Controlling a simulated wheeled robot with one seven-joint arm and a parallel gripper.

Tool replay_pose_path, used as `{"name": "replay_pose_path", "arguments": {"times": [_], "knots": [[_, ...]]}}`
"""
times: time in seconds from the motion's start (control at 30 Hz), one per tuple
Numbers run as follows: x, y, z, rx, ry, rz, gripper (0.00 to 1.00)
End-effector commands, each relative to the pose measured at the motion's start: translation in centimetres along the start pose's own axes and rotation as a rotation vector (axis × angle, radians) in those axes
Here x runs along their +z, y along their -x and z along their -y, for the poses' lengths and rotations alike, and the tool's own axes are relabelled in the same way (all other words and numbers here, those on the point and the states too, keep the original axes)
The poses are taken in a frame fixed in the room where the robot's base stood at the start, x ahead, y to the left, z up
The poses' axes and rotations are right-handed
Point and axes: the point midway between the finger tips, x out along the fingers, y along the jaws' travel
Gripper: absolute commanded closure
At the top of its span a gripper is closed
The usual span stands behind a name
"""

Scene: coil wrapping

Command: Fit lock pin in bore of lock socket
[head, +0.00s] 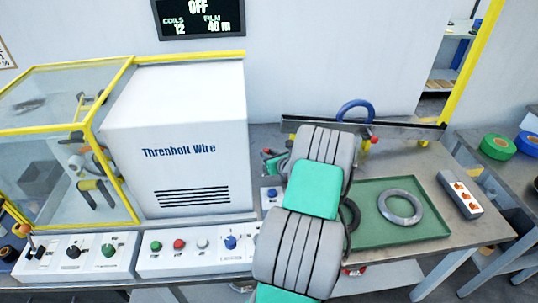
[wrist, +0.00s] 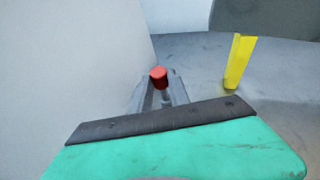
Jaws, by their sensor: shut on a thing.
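In the wrist view, the lock pin shows as a red cap (wrist: 158,77) on a short grey shaft. My gripper (wrist: 161,96) is shut on it, with the grey fingers on either side of the shaft. The lower part of the pin is hidden behind the dark plate and green body of my gripper. In the head view, my arm covers the middle of the bench, and the pin cannot be made out clearly. I cannot make out the lock socket or its bore in either view.
The white machine cabinet (head: 180,140) stands left of my arm, with control boxes (head: 200,243) in front. A green tray (head: 425,226) with a grey ring (head: 400,206) lies to the right, beside a grey switch box (head: 460,193). A blue ring (head: 355,105) stands behind.

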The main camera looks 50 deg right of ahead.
Motion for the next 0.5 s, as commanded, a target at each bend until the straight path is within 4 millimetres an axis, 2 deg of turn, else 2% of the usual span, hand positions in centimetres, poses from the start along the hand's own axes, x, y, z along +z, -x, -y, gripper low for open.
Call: {"name": "replay_pose_path", "arguments": {"times": [0.5], "knots": [[-1.2, -0.5, 0.0, 0.000, 0.000, 0.001, 1.00]]}}
